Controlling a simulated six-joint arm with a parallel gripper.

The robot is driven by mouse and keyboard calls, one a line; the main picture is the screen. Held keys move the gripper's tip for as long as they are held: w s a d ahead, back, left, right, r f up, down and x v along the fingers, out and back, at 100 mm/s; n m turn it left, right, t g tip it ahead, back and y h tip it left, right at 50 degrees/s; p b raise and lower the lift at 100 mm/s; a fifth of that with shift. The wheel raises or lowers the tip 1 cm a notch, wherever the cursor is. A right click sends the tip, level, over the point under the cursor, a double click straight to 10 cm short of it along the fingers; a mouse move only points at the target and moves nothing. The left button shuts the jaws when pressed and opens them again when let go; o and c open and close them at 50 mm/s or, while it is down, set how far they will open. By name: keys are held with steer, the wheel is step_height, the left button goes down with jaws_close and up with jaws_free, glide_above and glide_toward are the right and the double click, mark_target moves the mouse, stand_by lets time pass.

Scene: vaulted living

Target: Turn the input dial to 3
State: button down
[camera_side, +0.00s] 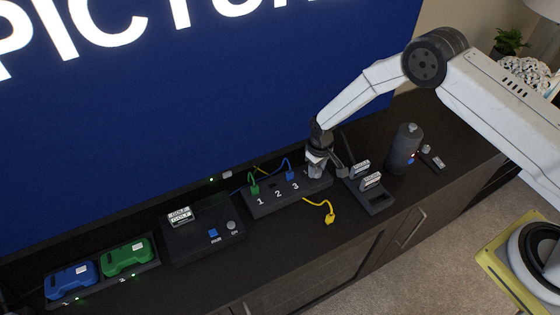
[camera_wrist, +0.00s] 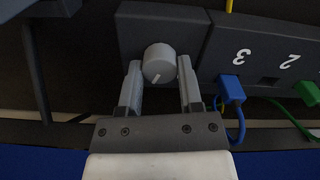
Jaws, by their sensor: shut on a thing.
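The input dial (camera_wrist: 159,62) is a round grey knob with a pale pointer line, on the right end of the dark switch box (camera_side: 258,206). In the wrist view its line slants toward the lower left. My gripper (camera_wrist: 159,66) has one finger on each side of the dial and is shut on it. The box bears the white numbers 1, 2 and 3. A green plug (camera_side: 254,189) sits by 1 and a blue plug (camera_side: 291,175) by 3. The middle port looks empty.
A yellow cable plug (camera_side: 330,218) lies in front of the box. A dark stand with cartridges (camera_side: 377,202) is close right, with a dark cylinder (camera_side: 404,149) beyond. A console (camera_side: 190,242) and blue and green controllers (camera_side: 127,257) are left. The screen (camera_side: 190,100) rises behind.

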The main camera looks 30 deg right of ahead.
mark_target(317, 169)
steer(key=m, duration=0.4)
steer(key=shift+m, duration=0.4)
steer(key=shift+c, duration=1.3)
jaws_free()
steer(key=shift+r, duration=0.15)
steer(key=shift+r, duration=3.8)
